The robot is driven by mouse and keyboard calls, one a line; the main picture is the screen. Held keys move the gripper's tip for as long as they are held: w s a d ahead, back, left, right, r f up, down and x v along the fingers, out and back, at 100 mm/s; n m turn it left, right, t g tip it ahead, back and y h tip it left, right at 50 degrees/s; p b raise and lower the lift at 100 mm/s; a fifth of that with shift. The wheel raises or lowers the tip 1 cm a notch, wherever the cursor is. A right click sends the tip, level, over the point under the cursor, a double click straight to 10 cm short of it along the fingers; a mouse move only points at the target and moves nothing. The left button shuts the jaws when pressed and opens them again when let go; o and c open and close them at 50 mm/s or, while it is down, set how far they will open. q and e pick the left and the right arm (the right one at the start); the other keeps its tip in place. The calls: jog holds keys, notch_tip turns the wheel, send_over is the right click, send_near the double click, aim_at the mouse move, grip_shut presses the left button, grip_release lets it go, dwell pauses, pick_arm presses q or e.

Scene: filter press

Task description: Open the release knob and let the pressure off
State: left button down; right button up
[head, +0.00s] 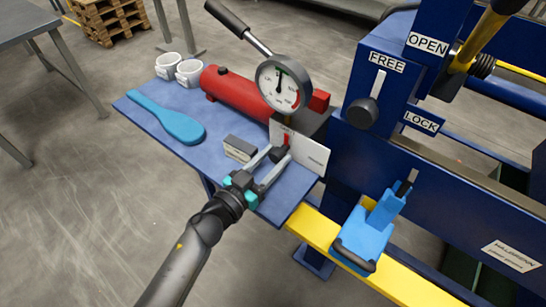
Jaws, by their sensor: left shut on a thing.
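The release knob (279,154) is a small dark knob with a red mark above it, in front of a white plate (312,155) on the pump's end block. My left gripper (278,158) reaches up from below and is shut on the knob, one finger on each side. The fingers hide part of the knob. The red pump cylinder (240,94) lies behind on the blue bench. The round pressure gauge (268,97) stands above it, its black needle about upright; the figures are too small to read. My right gripper is out of view.
A grey block (239,149) sits just left of my fingers. A blue paddle (168,119) and two white cups (180,69) lie on the bench (203,156). The pump lever (240,26) slopes over the back. The blue press frame (450,185) and light-blue handled piece (368,232) stand right.

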pick_arm(q)
jog(key=shift+m, duration=0.4)
jog(key=m, duration=0.2)
jog(key=shift+m+p, duration=0.3)
jog(key=shift+f+m, duration=0.1)
jog(key=shift+m, duration=1.6)
jog(key=c, duration=0.7)
grip_release()
jog(key=shift+s, duration=0.1)
jog(key=shift+s, duration=0.1)
jog(key=p+v, duration=0.1)
jog(key=v, duration=1.4)
